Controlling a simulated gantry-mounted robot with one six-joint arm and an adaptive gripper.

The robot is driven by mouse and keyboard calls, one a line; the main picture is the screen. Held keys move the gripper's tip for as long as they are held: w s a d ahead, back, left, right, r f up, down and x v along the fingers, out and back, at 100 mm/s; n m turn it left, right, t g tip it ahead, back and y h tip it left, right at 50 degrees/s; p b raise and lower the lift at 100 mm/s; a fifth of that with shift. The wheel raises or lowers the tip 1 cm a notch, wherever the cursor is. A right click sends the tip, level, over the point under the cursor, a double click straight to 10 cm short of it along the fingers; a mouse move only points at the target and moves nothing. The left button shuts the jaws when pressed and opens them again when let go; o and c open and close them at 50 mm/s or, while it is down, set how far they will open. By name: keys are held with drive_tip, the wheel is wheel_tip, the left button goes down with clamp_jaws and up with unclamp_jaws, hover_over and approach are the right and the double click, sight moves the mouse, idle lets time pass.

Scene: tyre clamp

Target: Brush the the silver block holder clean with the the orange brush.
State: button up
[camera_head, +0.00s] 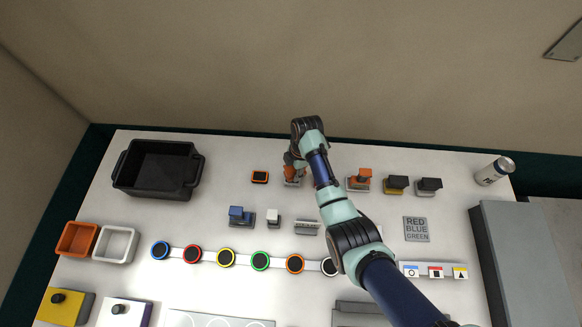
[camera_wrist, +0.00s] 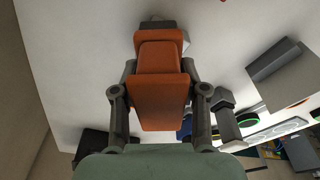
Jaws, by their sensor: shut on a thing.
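My gripper (camera_wrist: 160,95) is shut on an orange block-shaped piece, which I take to be the orange brush (camera_wrist: 158,108). In the wrist view, a dark grey part (camera_wrist: 157,24) and a bit of silver show beyond its far end. In the head view, the orange piece (camera_head: 290,172) is at the back middle of the table, under my wrist. A small grey piece (camera_head: 292,183) shows just below it; I cannot tell whether they touch. A low silver holder (camera_head: 307,228) stands nearer the front, left of my arm. I cannot tell which silver piece is the task's holder.
Right of my gripper stand an orange-topped block (camera_head: 361,176), a dark block on a yellow base (camera_head: 396,184) and a grey block (camera_head: 429,186). A blue block (camera_head: 240,215) and a white block (camera_head: 273,217) stand in front. A black bin (camera_head: 128,182) is at left, a can (camera_head: 494,171) at right.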

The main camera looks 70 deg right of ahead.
drive_tip(key=shift+a, duration=0.15)
drive_tip(key=shift+w+a+f+p, duration=0.1)
drive_tip(key=shift+w+a+p, duration=0.25)
drive_tip(key=shift+w+a, duration=0.4)
drive_tip(key=shift+s+d, duration=0.1)
drive_tip(key=shift+s, duration=0.05)
drive_tip(key=shift+s+d, duration=0.65)
drive_tip(key=shift+d, duration=0.05)
drive_tip(key=shift+w+a, duration=0.75)
drive_tip(key=shift+s, duration=0.1)
